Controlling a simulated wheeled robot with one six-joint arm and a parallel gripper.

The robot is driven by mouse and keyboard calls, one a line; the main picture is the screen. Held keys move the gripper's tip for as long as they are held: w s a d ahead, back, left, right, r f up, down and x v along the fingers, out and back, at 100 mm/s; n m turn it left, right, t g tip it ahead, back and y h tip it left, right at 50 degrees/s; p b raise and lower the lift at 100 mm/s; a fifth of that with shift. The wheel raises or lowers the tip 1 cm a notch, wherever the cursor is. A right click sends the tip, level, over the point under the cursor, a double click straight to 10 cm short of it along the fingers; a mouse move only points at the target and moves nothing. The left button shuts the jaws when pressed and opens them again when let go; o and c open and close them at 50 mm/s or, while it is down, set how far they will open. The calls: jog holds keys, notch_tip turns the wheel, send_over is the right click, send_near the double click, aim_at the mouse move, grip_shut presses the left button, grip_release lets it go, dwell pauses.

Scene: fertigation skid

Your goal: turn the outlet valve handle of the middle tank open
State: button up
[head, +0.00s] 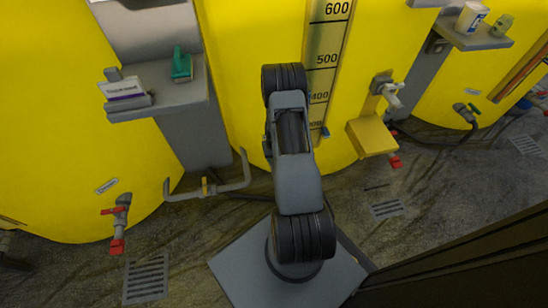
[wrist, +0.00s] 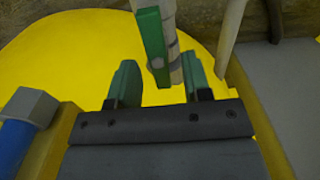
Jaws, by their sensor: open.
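The middle yellow tank (head: 235,90) carries the level scale and stands behind my arm. In the wrist view, a green lever (wrist: 151,45) lies along a pale pipe (wrist: 172,45) with grey bands, in front of the yellow tank wall (wrist: 75,50). It looks like the outlet valve handle. My gripper (wrist: 159,72) is open, with one green-tipped finger on either side of the lever's lower end in the picture. I see no contact, and the depth between them is unclear. In the head view my arm hides the gripper and this valve.
A blue part with a grey hex head (wrist: 32,105) is left of my gripper.

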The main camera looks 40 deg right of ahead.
notch_tip(320, 180, up, 13)
jog(key=p, duration=0.4)
jog(key=shift+p, duration=0.35)
jog(key=a+r+n+t+p, duration=0.1)
jog(key=a+r+p, duration=0.35)
jog(key=r, duration=0.75)
jog(key=a+r+n+p, duration=0.1)
jog(key=a+r+p, duration=0.35)
jog(key=r, duration=0.75)
jog(key=a+r+t+p, duration=0.1)
jog(key=a+r+p, duration=0.2)
jog(key=r+p, duration=0.65)
jog(key=s+a+r+n+p, duration=0.1)
jog(key=s+a+r+p, duration=0.2)
jog(key=r, duration=0.6)
jog(key=s+a+r+n+t+p, duration=0.1)
jog(key=s+a+r+p, duration=0.3)
jog(key=r, duration=0.5)
jog(key=s+a+r+n+p, duration=0.1)
jog(key=s+a+r+p, duration=0.3)
jog(key=r, duration=0.5)
jog(key=shift+s+r+t+p, duration=0.2)
jog(key=shift+s+t+p, duration=0.1)
jog(key=shift+s+p, duration=0.2)
